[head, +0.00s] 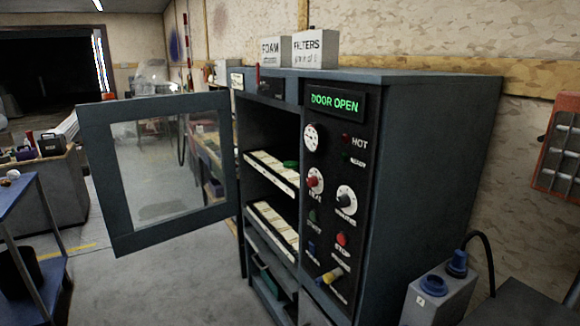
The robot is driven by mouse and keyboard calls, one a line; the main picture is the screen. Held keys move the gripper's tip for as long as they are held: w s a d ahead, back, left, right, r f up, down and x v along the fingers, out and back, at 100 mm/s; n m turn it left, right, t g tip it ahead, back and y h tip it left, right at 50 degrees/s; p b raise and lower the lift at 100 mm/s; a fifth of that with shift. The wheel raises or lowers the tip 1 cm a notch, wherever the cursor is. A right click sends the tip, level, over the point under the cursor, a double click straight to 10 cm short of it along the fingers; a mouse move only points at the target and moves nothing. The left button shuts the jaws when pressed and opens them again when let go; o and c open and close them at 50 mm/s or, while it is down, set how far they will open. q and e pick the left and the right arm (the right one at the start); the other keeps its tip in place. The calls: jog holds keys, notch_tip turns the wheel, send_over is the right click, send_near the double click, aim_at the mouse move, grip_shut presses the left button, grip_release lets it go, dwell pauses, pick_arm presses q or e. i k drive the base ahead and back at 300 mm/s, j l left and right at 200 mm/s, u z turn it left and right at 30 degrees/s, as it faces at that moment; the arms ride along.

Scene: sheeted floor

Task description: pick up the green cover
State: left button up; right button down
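A small green object (290,164), likely the green cover, lies on the upper shelf (272,175) inside a dark grey cabinet (425,180). It is small in the head view, and its exact shape is hard to tell. The cabinet's glass door (98,180) is swung wide open to the left, and the display (334,101) reads "DOOR OPEN". Something green also shows dimly low in the cabinet (264,268), but it is too dark to make out. Neither of my grippers is in view.
A lower shelf (274,230) sits below the upper one. The open door stands over the floor left of the cabinet. A blue table (22,200) is at the left edge. A grey box with blue knobs (440,296) stands at the front right.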

aim_at(289, 164)
jog(key=i+z, duration=0.1)
jog(key=z, duration=0.4)
jog(key=i+j+z, duration=0.4)
jog(key=i+j, duration=0.15)
jog(key=j, duration=0.15)
jog(key=i+j+z, duration=0.2)
jog(key=j, duration=0.25)
jog(key=i+j+z, duration=0.2)
jog(key=j, duration=0.25)
jog(key=i, duration=0.1)
